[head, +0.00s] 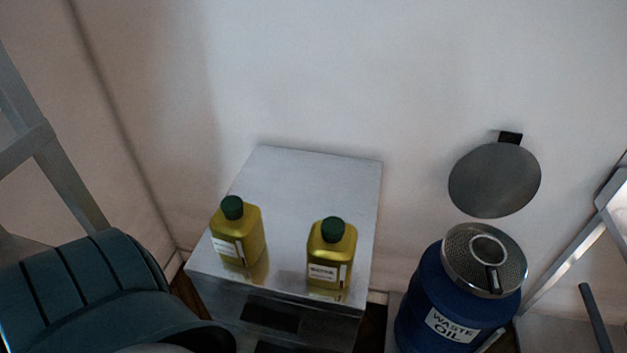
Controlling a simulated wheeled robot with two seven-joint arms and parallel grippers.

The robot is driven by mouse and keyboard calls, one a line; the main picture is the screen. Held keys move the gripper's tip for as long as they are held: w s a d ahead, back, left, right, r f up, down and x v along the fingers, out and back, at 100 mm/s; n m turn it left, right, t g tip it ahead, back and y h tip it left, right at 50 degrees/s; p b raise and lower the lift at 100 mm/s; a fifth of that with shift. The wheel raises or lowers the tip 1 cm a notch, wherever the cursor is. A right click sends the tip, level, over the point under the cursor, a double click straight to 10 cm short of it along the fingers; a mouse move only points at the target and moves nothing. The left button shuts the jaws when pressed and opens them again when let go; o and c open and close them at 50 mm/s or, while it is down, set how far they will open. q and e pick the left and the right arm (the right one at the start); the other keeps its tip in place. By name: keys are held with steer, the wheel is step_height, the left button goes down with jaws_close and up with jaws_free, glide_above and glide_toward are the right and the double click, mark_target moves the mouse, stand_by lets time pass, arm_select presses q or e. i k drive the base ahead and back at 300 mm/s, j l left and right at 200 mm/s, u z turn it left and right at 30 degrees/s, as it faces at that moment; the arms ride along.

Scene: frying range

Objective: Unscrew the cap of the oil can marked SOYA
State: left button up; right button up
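Two yellow-green oil cans with dark green caps stand upright on a metal cabinet. The left can (237,236) has its cap (232,207) on, and its white label is angled and too small to read. Neither of my grippers is in view, and nothing touches the cans.
The steel cabinet (310,179) has free top surface behind and between the cans. A blue WASTE OIL drum (430,300) with a metal strainer (484,260) on top stands at right. A round grey disc (494,180) hangs on the wall. Metal frames stand at both sides.

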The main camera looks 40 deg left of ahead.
mark_target(330, 261)
steer(key=i+j+u, duration=0.15)
steer(key=u, duration=0.3)
steer(key=i+j+u, duration=0.15)
steer(key=u, duration=0.35)
steer(key=i+j, duration=0.05)
steer(key=j, duration=0.05)
